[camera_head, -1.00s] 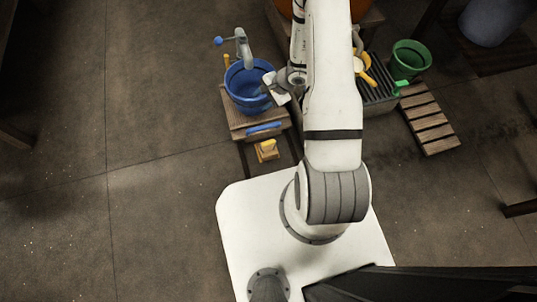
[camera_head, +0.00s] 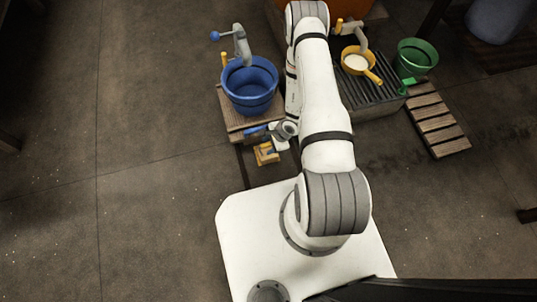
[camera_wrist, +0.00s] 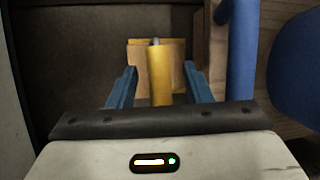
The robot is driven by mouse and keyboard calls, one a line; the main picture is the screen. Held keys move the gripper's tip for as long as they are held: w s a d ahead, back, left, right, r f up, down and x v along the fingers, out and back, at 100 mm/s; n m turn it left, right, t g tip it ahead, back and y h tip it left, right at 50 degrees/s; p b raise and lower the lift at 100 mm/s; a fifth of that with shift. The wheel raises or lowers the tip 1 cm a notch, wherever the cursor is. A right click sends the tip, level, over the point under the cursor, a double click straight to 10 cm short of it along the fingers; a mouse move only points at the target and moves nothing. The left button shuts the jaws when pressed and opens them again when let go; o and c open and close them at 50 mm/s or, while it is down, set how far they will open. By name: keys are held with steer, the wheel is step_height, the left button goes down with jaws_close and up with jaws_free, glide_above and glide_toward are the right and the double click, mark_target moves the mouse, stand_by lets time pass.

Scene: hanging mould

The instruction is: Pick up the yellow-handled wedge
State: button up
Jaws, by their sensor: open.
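The yellow-handled wedge (camera_head: 266,155) is low beside the near edge of the wooden stand, close to my white base. In the wrist view its yellow handle (camera_wrist: 160,78) stands between my two blue fingers, with its tan wooden block (camera_wrist: 138,58) behind. My gripper (camera_wrist: 160,68) is open, one finger on each side of the handle with a visible gap. I cannot tell how deep the fingers reach along the handle. In the head view my gripper (camera_head: 263,143) is at the wedge and partly covers it.
A blue bucket (camera_head: 250,88) sits on the wooden stand (camera_head: 232,120); a blue bar (camera_wrist: 241,50) runs along the stand, close to my right finger. A grey ribbed bench (camera_head: 375,95) carries a yellow pan (camera_head: 358,62). A green bucket (camera_head: 416,58) and slatted pallet (camera_head: 436,122) are farther right. Floor at left is clear.

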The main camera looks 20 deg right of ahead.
steer(key=shift+x, duration=0.9)
steer(key=shift+r, duration=0.1)
jaws_close()
